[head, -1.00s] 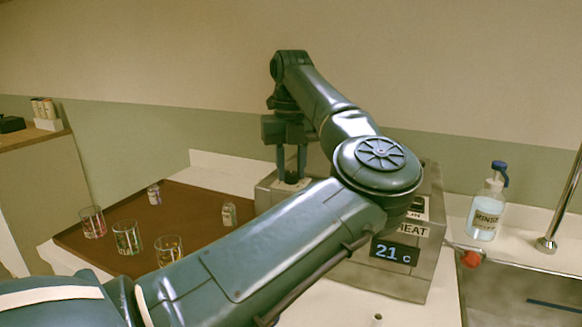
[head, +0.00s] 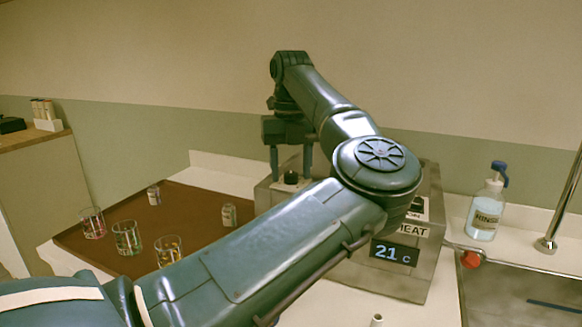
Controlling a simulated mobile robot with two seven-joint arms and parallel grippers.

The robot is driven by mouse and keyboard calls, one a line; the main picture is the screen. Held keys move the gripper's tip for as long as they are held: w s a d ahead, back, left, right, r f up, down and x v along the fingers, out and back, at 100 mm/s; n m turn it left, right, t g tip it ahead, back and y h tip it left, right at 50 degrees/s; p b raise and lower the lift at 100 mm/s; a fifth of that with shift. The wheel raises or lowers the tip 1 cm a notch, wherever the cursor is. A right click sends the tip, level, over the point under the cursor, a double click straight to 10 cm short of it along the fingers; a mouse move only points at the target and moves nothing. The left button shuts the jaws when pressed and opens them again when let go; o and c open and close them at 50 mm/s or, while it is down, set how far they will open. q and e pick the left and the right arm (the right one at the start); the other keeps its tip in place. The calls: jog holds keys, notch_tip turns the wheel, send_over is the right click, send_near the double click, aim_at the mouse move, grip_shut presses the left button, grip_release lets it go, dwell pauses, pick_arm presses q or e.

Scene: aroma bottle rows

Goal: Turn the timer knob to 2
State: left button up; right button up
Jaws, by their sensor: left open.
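A grey metal box unit (head: 405,280) stands on the counter, with a display (head: 393,254) reading "21 c" and a "HEAT" label (head: 411,230). A small black knob (head: 291,178) sits on a pale plate on its top left; I take this for the timer knob. Its markings and pointer are too small to read. My left gripper (head: 291,174) points down over it, fingers open on either side of the knob and apart from it. My left arm hides much of the box's top and front. A second dark knob (head: 419,206) shows partly above the HEAT label. My right gripper is out of view.
A brown tray (head: 190,203) at left holds several glasses, including a clear one (head: 168,250), and small bottles (head: 229,214).

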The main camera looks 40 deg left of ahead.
aim_at(291, 174)
pick_arm(q)
notch_tip(291, 174, up, 13)
jog(key=p, duration=0.2)
dwell(0.7)
